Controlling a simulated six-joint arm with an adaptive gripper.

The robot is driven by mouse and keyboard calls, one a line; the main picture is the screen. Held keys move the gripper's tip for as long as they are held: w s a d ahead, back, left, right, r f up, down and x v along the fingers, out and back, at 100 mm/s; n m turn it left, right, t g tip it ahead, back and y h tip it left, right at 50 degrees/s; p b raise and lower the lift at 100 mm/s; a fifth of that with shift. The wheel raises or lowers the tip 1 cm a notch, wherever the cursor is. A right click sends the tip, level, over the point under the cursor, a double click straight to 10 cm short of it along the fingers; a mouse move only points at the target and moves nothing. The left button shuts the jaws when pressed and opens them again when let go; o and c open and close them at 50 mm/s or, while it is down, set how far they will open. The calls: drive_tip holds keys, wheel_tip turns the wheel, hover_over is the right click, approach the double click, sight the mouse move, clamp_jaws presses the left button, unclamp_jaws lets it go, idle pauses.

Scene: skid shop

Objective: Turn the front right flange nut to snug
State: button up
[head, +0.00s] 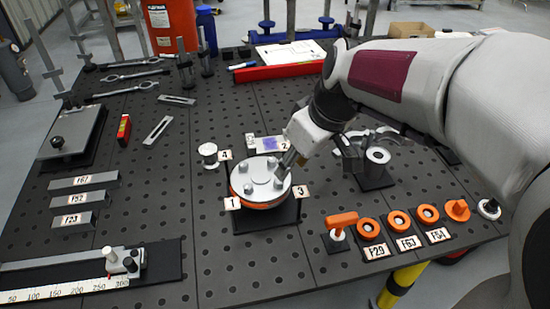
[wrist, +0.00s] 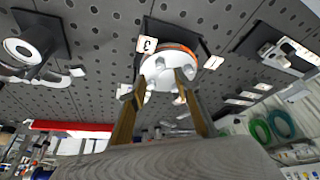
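The round light-grey flange (head: 262,172) with an orange ring around its lower edge sits on a dark base plate in the middle of the bench. Number tags stand around it. The front right nut (head: 279,184) stands on the flange top near tag 3 (head: 300,191). My gripper (head: 287,163) points down at the flange's back right side, behind that nut. In the wrist view the two fingers (wrist: 162,84) are spread apart over the flange (wrist: 162,68), with no nut clearly held. The back right nut is hidden by my gripper in the head view.
A post fixture (head: 377,156) stands right of the flange. An orange-handled tool (head: 341,222) and several orange rings line the front right. A slide gauge (head: 122,262) lies front left, wrenches (head: 130,76) back left.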

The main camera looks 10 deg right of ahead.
sight(283, 189)
drive_tip(key=shift+x, duration=3.85)
clamp_jaws()
